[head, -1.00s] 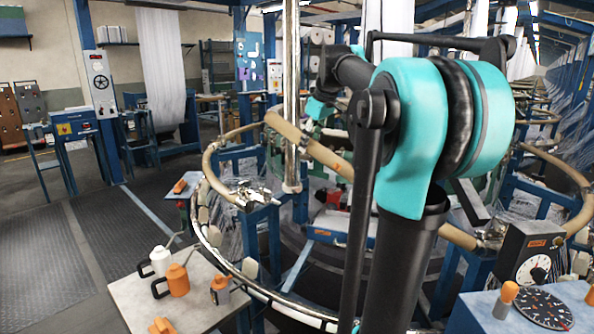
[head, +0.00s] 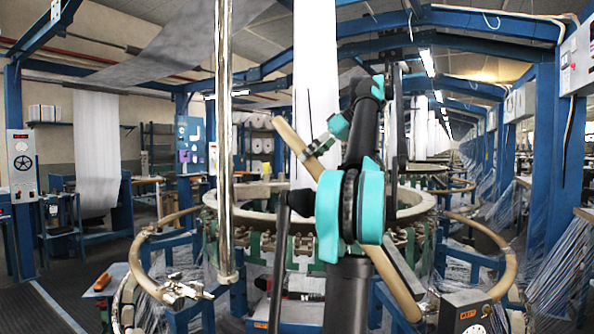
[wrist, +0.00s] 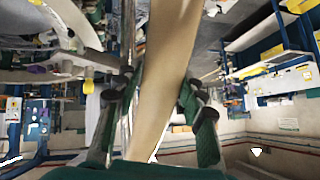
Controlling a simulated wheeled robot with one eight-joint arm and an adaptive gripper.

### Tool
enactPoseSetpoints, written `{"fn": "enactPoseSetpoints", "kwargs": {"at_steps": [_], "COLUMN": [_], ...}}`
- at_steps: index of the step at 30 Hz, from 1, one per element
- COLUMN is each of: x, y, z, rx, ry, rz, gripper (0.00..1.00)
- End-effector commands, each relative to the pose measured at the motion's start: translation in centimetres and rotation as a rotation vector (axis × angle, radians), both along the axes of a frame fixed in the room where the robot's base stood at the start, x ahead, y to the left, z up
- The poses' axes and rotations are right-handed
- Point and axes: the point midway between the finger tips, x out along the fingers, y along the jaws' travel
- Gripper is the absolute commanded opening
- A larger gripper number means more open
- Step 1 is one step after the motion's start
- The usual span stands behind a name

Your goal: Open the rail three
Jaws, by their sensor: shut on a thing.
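A beige rail (head: 292,138) stands raised and slanting over the loom ring (head: 412,207), its upper end pointing up and to the left. Its lower part (head: 398,287) comes out below my arm, which hides the middle. My gripper (head: 321,145) is shut on this rail near its upper end. In the wrist view the rail (wrist: 158,85) runs between the two dark green fingers of my gripper (wrist: 157,110). I cannot tell which number the rail bears.
A curved beige rail (head: 136,262) with a metal latch (head: 180,289) lies lower at the left. Another curved rail (head: 508,258) is at the right. A metal post (head: 224,150) stands left of my gripper. A dial box (head: 466,312) is at the lower right.

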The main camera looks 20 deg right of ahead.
Motion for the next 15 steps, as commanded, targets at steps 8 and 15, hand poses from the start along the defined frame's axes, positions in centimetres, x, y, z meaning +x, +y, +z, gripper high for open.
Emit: {"fn": "enactPoseSetpoints", "kwargs": {"at_steps": [8,15], "x": [-0.4,-0.5], "y": [-1.9,-2.3], "z": [1.4,1.7], "rx": [0.048,0.059], "ry": [-0.007,-0.008], "rz": [0.000,0.001], "gripper": [0.00,0.00]}}
